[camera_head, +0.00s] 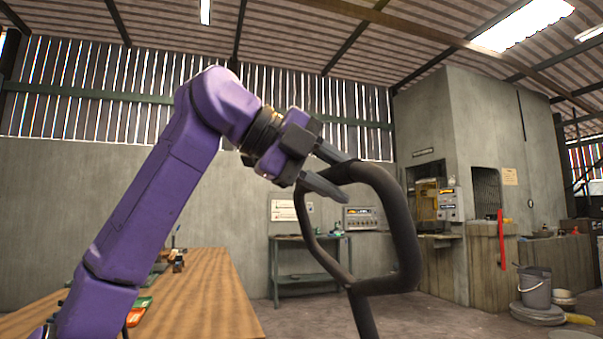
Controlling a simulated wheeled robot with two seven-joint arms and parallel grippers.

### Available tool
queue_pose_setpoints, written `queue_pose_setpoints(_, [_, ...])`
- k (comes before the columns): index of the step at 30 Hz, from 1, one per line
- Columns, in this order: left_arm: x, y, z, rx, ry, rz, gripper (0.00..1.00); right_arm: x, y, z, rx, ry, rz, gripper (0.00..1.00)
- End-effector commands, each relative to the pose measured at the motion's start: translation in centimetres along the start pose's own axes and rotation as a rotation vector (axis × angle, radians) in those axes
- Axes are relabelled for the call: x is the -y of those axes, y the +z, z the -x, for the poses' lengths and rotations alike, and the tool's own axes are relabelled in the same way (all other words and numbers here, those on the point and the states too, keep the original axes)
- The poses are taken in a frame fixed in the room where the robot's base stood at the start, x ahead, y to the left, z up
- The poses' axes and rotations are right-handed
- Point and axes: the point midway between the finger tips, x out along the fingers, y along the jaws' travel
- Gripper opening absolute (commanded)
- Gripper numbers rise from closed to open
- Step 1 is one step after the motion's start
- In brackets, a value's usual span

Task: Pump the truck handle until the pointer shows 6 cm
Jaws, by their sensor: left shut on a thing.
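The truck handle (405,235) is a dark loop of thick tube on a single shaft that runs down out of the bottom of the head view. My left gripper (338,172) is at the upper left of the loop, at the end of the purple arm. Its two dark fingers are shut on the top bar of the handle, one on each side of it. The loop is tilted. The truck body, its forks and the pointer are not in view. My right gripper is not in view.
A long wooden table (205,295) with small items lies at the lower left. A green-grey workbench (305,277) stands against the back wall. A concrete booth (470,130), a grey bucket (535,290) and stacked discs are at the right. The floor around the handle looks clear.

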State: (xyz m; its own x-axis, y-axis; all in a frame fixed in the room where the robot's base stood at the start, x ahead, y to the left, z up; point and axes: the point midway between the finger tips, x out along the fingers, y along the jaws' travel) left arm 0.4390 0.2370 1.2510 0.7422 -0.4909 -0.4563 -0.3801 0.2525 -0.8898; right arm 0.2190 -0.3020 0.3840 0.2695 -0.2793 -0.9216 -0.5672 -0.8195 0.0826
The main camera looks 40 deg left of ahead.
Motion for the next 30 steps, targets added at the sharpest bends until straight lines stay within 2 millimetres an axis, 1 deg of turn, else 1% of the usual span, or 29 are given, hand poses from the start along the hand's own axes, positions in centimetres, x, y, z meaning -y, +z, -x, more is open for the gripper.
queue_pose_setpoints(1, [0.5,0.1,-0.2,0.0,-0.001,0.002,0.16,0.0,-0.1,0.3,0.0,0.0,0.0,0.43])
queue_pose_setpoints(8, [0.4,0.1,-0.4,0.0,-0.003,0.001,0.16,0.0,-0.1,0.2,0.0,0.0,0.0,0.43])
queue_pose_setpoints(11, [0.8,0.0,-0.7,-0.001,-0.001,0.001,0.16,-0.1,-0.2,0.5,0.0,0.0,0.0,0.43])
queue_pose_setpoints(14, [2.3,0.0,-2.0,-0.002,0.001,0.0,0.16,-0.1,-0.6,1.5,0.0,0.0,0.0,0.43])
queue_pose_setpoints(24, [7.2,0.0,-7.6,-0.001,0.002,0.001,0.17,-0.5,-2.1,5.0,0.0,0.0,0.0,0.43])
queue_pose_setpoints(27, [8.1,0.0,-8.9,-0.001,0.001,0.001,0.17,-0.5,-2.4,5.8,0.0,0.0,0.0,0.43])
queue_pose_setpoints(30, [8.3,0.0,-9.5,-0.001,-0.001,0.001,0.17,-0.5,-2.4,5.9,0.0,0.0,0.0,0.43])
